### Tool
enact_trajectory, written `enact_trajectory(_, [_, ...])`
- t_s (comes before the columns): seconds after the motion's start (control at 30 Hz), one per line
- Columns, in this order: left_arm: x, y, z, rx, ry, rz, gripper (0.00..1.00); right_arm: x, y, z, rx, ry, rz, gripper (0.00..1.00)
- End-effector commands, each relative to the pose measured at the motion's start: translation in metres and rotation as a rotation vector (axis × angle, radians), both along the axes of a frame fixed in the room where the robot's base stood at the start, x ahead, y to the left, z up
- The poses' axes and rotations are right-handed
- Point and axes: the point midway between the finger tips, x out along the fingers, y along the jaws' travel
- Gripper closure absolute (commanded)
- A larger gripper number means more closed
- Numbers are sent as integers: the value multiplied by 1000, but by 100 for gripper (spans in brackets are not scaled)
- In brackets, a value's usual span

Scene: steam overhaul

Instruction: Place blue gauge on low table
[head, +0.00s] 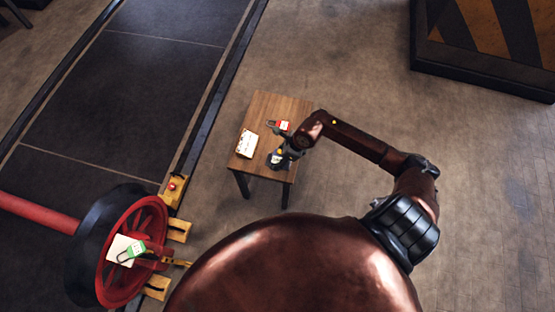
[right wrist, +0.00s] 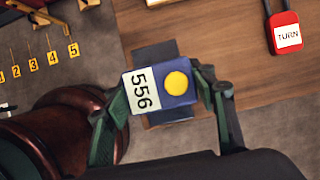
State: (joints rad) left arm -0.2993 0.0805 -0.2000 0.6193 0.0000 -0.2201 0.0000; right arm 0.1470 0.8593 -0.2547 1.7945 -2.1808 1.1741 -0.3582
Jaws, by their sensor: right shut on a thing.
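The blue gauge (right wrist: 177,83) has a yellow round face and a white label reading 556. My right gripper (right wrist: 160,96) is shut on it, one finger on each side, in the right wrist view. In the head view my right gripper (head: 279,158) is at the near edge of the low wooden table (head: 268,103), and the gauge is small and hard to make out there. The wooden top (right wrist: 220,35) shows behind the gauge in the right wrist view. I cannot tell whether the gauge touches it. My left gripper is out of view.
A red padlock (head: 284,125) labelled TURN lies on the table and also shows in the right wrist view (right wrist: 285,35). A white card (head: 247,143) lies at its left edge. The table's far part is clear.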

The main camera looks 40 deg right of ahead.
Motion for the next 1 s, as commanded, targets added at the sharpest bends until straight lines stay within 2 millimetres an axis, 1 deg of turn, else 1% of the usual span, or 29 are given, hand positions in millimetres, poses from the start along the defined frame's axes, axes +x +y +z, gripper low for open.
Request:
enact_trajectory(0.17, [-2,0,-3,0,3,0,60,6,-5,-7,1,-3,0,86])
enact_trajectory(0.23, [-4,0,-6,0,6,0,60,9,-9,-14,1,-2,-1,86])
enact_trajectory(0.33, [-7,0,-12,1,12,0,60,8,-7,-32,4,1,-1,86])
enact_trajectory(0.43, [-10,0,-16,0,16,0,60,8,-8,-43,3,-1,-1,86])
enact_trajectory(0.77, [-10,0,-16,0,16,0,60,8,-9,-44,0,-3,1,86])
enact_trajectory(0.8, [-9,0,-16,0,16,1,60,8,-9,-46,-1,-1,1,48])
enact_trajectory(1.0, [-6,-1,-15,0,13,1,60,8,-9,-45,0,-2,1,34])
